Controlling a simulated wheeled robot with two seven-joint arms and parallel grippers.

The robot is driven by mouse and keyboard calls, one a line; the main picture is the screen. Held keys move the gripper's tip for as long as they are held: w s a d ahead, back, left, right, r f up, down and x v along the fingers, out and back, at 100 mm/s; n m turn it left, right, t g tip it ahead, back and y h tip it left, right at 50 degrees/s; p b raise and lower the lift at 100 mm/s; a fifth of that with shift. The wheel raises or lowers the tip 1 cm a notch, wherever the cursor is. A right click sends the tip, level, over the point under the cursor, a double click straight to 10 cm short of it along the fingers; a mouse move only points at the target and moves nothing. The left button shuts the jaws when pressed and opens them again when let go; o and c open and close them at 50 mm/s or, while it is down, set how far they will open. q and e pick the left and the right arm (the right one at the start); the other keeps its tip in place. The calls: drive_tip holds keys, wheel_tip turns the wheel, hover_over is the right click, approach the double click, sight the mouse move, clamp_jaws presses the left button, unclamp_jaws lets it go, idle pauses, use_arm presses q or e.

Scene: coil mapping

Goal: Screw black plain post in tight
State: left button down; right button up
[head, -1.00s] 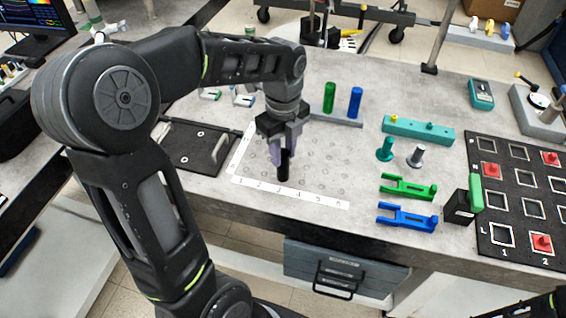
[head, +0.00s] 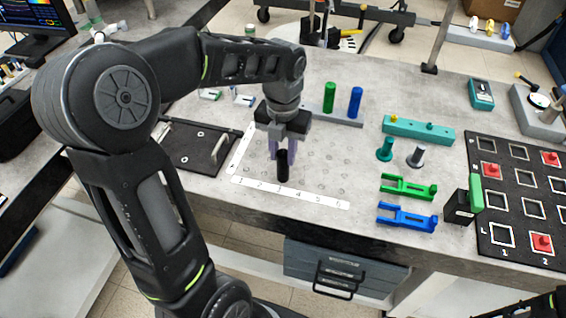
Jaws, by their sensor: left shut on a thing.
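The black plain post (head: 282,170) stands upright over the grid of holes on the table, near the number strip (head: 290,193). My left gripper (head: 284,153) points down from above and is shut on the upper part of the post, with its pale purple fingers on either side. The post's foot is by the front rows of holes; how deep it sits in a hole cannot be told.
A green post (head: 329,97) and a blue post (head: 355,102) stand in a grey rack behind. To the right are a teal peg (head: 385,149), a grey peg (head: 417,156), green (head: 408,188) and blue brackets (head: 407,217), and a black grid board (head: 520,200). A dark plate with a handle (head: 220,148) lies left.

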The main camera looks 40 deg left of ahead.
use_arm(q)
drive_tip(key=shift+m, duration=0.3)
drive_tip(key=c, duration=1)
unclamp_jaws()
drive_tip(key=shift+c, duration=0.2)
wheel_tip(320, 180, up, 8)
drive_tip(key=shift+f, duration=0.1)
